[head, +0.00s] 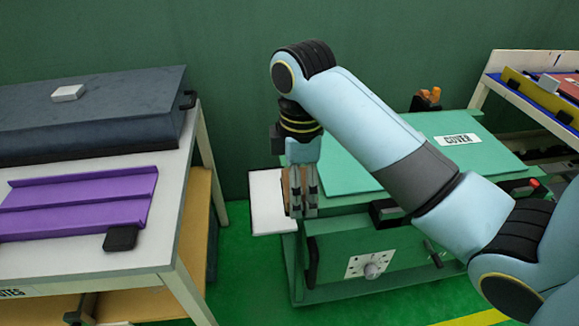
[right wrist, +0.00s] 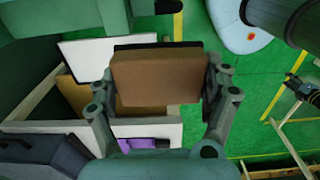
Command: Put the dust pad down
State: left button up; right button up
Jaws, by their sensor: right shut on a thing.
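The dust pad (right wrist: 156,80) is a brown block with a darker layer along one edge. My right gripper (right wrist: 160,85) is shut on it, one finger at each side, in the right wrist view. In the head view the right gripper (head: 303,208) points down beside the green bench, and a brown strip of the pad (head: 286,185) shows at its fingers. A small white shelf (head: 266,205) juts from the bench's left side, just left of the gripper. I cannot tell whether the pad touches it. My left gripper is not in view.
A rack (head: 530,100) stands at right. Green floor lies between table and bench.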

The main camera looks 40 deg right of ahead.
jog(key=o, duration=0.6)
jog(key=c, duration=0.4)
jog(key=shift+o, duration=0.2)
jog(key=w+d+p, duration=0.2)
jog(key=d, duration=0.5)
jog(key=b, duration=0.2)
send_over(270, 197)
notch_tip(270, 197, down, 7)
jog(key=shift+r, duration=0.1)
jog(key=shift+f+b, duration=0.5)
jog(key=shift+f, duration=1.5)
jog(key=o, duration=0.9)
jog(key=shift+f, duration=0.1)
